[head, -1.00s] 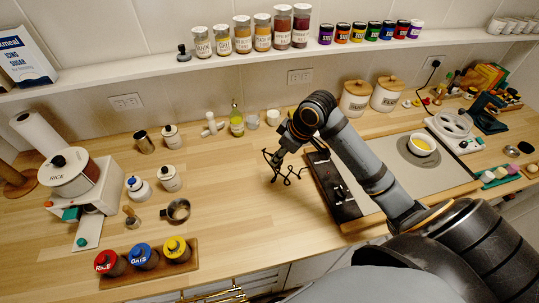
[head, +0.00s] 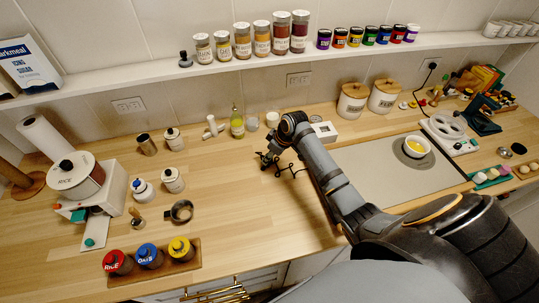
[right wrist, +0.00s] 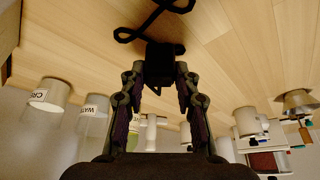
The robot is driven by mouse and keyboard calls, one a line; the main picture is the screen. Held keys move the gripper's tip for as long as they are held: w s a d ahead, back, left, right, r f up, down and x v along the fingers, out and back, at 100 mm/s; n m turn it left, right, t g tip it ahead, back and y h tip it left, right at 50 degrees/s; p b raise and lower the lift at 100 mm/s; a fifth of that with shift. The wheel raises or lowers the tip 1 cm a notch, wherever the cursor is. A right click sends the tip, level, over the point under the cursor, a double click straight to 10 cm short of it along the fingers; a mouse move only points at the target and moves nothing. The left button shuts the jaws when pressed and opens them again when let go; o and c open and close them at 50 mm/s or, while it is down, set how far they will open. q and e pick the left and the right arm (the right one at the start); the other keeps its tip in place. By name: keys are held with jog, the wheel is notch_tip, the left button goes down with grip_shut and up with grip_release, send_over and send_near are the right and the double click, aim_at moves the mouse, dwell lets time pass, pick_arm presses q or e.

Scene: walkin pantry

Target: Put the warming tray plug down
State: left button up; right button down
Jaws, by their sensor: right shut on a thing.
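The warming tray plug (right wrist: 160,58) is a dark block between the fingertips of my right gripper (right wrist: 162,75) in the right wrist view. Its black cord (right wrist: 150,22) bends in loops beyond it, over the wooden counter. In the head view, my right gripper (head: 268,160) is low over the middle of the counter, with the cord (head: 292,171) just to its right. I cannot tell whether the plug touches the wood. A wide beige panel (head: 385,188), probably the warming tray, lies to the right, partly behind my arm. My left gripper is not in view.
The wooden counter (head: 240,210) is clear left of and in front of the gripper. A green-tinted bottle (head: 237,125) and cups stand behind it. A metal cup (head: 181,211) and a rack of lidded jars (head: 150,257) are left. A wall outlet (head: 300,79) is behind.

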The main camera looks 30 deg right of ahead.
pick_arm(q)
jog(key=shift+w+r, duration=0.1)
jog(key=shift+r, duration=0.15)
pick_arm(e)
jog(key=shift+f, duration=0.4)
jog(key=shift+f, duration=0.15)
jog(key=c, duration=1)
grip_release()
pick_arm(q)
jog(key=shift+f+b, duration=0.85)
jog(key=shift+b, duration=0.05)
pick_arm(e)
jog(key=v, duration=1.2)
jog(key=shift+s, duration=0.1)
